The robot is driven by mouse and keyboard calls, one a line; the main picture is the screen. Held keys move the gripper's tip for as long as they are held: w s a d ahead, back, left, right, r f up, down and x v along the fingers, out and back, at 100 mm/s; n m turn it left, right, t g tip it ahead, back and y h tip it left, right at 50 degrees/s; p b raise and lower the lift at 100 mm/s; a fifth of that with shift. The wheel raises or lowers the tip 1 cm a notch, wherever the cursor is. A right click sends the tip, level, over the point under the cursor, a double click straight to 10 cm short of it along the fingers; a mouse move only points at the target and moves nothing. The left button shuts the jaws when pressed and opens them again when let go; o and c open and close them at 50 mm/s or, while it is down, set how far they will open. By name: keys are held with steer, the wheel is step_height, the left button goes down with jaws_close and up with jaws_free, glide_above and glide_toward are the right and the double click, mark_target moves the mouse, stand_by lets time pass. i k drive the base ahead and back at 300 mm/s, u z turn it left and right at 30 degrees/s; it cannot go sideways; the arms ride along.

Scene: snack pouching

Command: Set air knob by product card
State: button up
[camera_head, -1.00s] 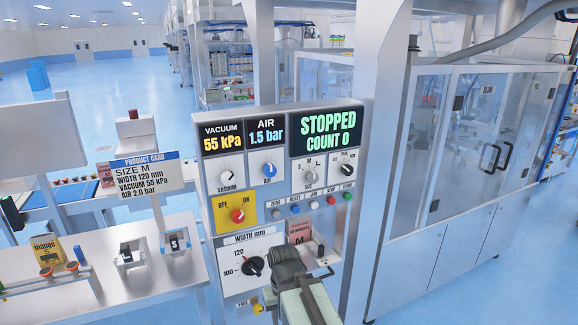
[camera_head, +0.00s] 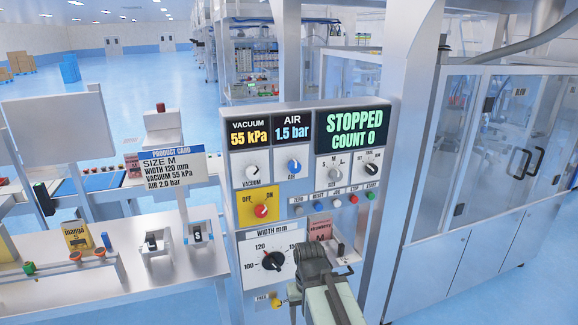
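The blue air knob (camera_head: 294,166) is on the control panel under the air display (camera_head: 293,129), which reads 1.5 bar. The product card (camera_head: 172,168) stands left of the panel and reads size M, width 120 mm, vacuum 55 kPa, air 2.0 bar.
The width dial (camera_head: 273,261), red off/on switch (camera_head: 261,211) and a row of small buttons (camera_head: 333,201) share the panel. The status screen (camera_head: 354,130) reads stopped, count 0. A table (camera_head: 185,262) with pouch holders stands left. A glass-doored machine (camera_head: 500,160) stands right.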

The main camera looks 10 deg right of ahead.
mark_target(294, 166)
steer(key=u, duration=0.4)
steer(key=k, duration=1.3)
steer(key=u, duration=0.45)
steer(key=i, duration=1.5)
steer(key=u, duration=0.65)
